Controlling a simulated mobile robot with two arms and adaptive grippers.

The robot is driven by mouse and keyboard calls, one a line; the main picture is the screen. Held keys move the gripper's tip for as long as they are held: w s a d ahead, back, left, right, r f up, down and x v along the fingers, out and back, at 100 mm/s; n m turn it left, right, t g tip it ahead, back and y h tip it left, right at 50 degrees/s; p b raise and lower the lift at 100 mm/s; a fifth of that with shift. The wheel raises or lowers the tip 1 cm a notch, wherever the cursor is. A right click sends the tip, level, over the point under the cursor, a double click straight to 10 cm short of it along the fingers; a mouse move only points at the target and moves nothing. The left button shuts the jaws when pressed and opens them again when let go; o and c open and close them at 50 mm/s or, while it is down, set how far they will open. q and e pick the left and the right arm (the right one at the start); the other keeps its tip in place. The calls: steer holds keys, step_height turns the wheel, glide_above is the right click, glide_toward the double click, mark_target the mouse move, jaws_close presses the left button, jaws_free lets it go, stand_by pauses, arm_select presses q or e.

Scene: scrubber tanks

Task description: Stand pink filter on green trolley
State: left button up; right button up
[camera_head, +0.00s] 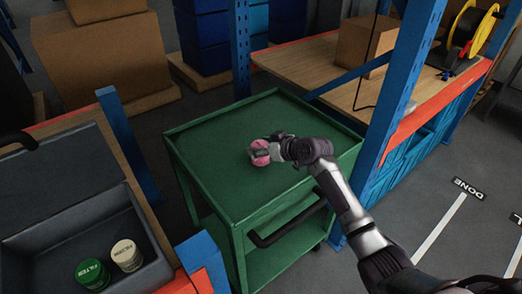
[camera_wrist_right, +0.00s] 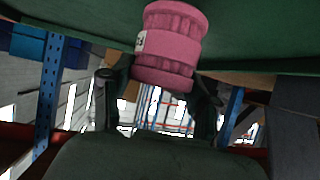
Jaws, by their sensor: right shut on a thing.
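The pink filter (camera_head: 260,153) is a small ribbed cylinder with a white label, over the middle of the green trolley (camera_head: 215,165). My right gripper (camera_head: 272,150) is shut on it, and the arm reaches in from the lower right. In the right wrist view the pink filter (camera_wrist_right: 168,45) sits between the two fingers (camera_wrist_right: 160,92), with the green trolley top (camera_wrist_right: 270,40) behind it. I cannot tell whether the filter touches the trolley top.
A grey bin (camera_head: 40,225) at left holds a green filter (camera_head: 92,273) and a white filter (camera_head: 127,255). Blue rack posts (camera_head: 395,95) stand close to the trolley's right side. A wooden shelf (camera_head: 310,70) with a cardboard box (camera_head: 365,45) is behind. The rest of the trolley top is clear.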

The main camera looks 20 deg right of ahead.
step_height(320, 180, down, 2)
steer(key=shift+f, duration=0.1)
steer(key=o, duration=1.1)
steer(key=v, duration=1.2)
steer(key=shift+b, duration=0.3)
